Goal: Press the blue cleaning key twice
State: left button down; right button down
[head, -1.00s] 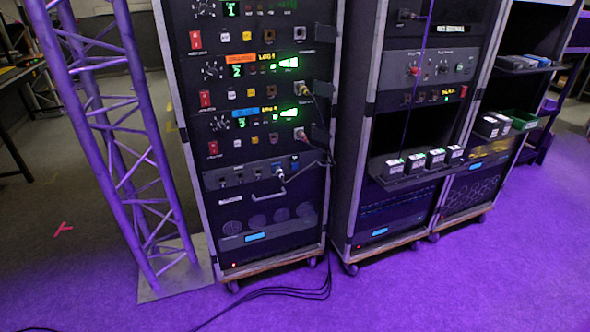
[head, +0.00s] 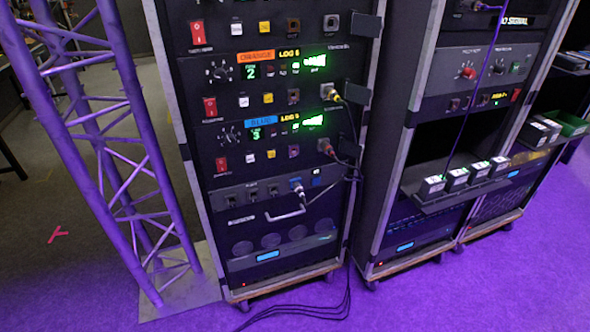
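In the head view, a unit with a blue label (head: 260,122) reading BLUE sits in the near rack, below a similar unit with an orange label (head: 256,57). The blue-labelled unit has a red rocker switch (head: 222,163), a knob (head: 230,134), a green-lit display (head: 313,123) and a row of small keys: a white one (head: 246,156), a yellow one (head: 271,154) and a darker one (head: 293,152). Key markings are too small to read, so I cannot tell which is the cleaning key. Neither of my grippers is in view.
A handle (head: 285,216) juts out below. A truss tower (head: 110,150) stands left of the rack. A second rack has a shelf (head: 450,200) with several small boxes. Cables (head: 300,308) lie on the purple-lit floor.

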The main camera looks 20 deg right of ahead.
aim_at(315, 181)
jog(key=z, duration=0.3)
jog(key=i, duration=0.55)
jog(key=z, duration=0.4)
